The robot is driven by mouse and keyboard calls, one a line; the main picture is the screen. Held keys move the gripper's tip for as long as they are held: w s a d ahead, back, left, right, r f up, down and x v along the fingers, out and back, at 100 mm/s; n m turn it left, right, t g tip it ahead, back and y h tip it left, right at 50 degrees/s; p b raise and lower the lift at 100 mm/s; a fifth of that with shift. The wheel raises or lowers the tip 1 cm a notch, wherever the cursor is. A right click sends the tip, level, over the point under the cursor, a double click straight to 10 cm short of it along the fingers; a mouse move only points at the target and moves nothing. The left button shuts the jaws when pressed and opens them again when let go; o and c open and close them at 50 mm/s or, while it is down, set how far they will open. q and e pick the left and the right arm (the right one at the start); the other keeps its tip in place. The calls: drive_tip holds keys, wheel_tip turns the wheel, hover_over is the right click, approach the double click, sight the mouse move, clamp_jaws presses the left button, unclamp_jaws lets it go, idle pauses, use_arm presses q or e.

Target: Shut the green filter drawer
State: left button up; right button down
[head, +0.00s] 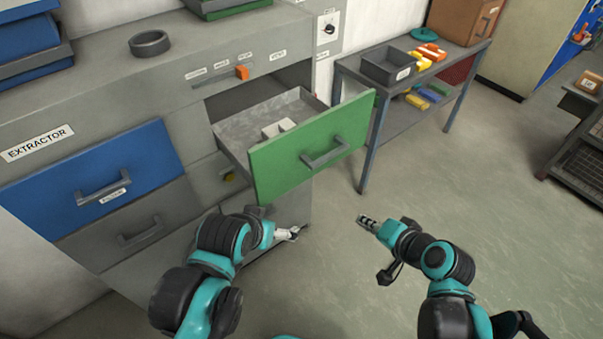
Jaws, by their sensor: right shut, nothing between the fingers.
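The green filter drawer (290,160) is pulled out of the grey extractor cabinet. Its green front has a grey bar handle (324,152), and a small white item (279,128) lies inside its grey tray (240,131). My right gripper (364,220) is shut and empty, below and to the right of the drawer front in the picture, apart from it. My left gripper (292,233) is below the drawer front in the picture; its fingers are too small to tell whether they are open.
A blue drawer (92,180) sits to the left in the cabinet (115,95), with a grey drawer (140,230) below it. A metal side table (408,118) with bins stands right of the green drawer. The floor (480,200) to the right is clear.

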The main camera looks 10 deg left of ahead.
drive_tip(key=w+a+r+m+t+y, duration=0.1)
drive_tip(key=a+m+y, duration=0.1)
drive_tip(key=a, duration=0.2)
drive_tip(key=w+a+r+m+y, duration=0.2)
drive_tip(key=a+y, duration=0.1)
drive_tip(key=a, duration=0.1)
drive_tip(key=b, duration=0.3)
approach(294, 169)
drive_tip(key=x, duration=0.5)
drive_tip(key=shift+f, duration=0.4)
drive_tip(key=shift+w+a+r, duration=0.1)
drive_tip(key=shift+w+a, duration=0.4)
drive_tip(key=shift+a, duration=0.05)
drive_tip(key=shift+a, duration=0.1)
drive_tip(key=shift+w+a+b, duration=0.2)
drive_tip(key=shift+b, duration=0.1)
drive_tip(key=w+a, duration=0.5)
drive_tip(key=a, duration=0.1)
drive_tip(key=w+a, duration=0.5)
drive_tip(key=a, duration=0.2)
drive_tip(key=w+a, duration=0.6)
drive_tip(key=a, duration=0.1)
drive_tip(key=shift+a, duration=0.2)
drive_tip(key=shift+d, duration=0.1)
